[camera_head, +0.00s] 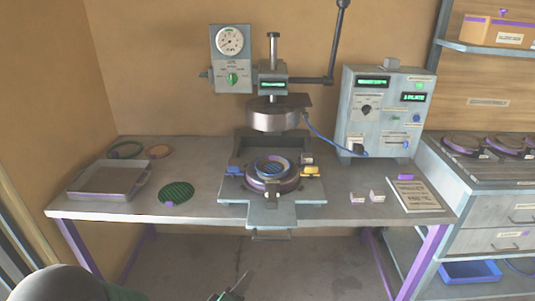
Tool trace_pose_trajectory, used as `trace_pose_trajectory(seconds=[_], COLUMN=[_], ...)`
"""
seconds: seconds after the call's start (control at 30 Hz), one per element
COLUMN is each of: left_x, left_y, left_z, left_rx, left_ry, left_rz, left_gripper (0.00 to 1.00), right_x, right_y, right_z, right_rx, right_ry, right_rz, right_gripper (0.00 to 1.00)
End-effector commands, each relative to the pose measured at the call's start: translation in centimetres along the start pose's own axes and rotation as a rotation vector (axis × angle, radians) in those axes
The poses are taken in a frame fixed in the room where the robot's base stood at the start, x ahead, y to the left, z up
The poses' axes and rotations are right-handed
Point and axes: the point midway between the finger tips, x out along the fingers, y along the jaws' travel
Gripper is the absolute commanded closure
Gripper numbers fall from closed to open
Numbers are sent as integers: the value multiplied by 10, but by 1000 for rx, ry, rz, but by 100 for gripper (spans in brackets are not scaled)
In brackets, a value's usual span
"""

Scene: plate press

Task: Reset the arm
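The plate press stands at the back middle of the table, with a round metal upper head (277,113) raised above its base. Its lever arm (335,45) runs out to the right of the column and points up, its top near the upper picture edge. A round ringed plate stack (272,174) sits on the press base (272,212), with a clear gap below the head. My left gripper (236,288) shows only partly at the bottom edge, in front of and below the table, away from the press. Its finger opening is unclear. My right gripper is not in view.
A grey tray (108,193), a green ribbed disc (176,192) and two rings lie on the table's left. A control box (385,110) with green displays stands right, wired to the press by a blue cable. A sheet (414,196) and small blocks lie front right. Shelving is at far right.

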Motion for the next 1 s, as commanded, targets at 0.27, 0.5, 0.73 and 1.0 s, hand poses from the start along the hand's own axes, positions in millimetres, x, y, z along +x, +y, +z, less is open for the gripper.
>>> trace_pose_trajectory(seconds=[0.27,0.5,0.73,1.0], left_x=[-72,-157,-199,-222], left_y=[-93,-117,-57,23], left_z=[-31,-28,-42,-68], left_rx=[627,813,839,838], left_ry=[-264,-607,-721,-720], left_rz=[-606,-836,-867,-867], left_gripper=[67,67,67,67], right_x=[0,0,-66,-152], right_y=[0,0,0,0], right_z=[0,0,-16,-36], right_rx=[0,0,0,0], right_ry=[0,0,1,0], right_rz=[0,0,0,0], right_gripper=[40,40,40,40])
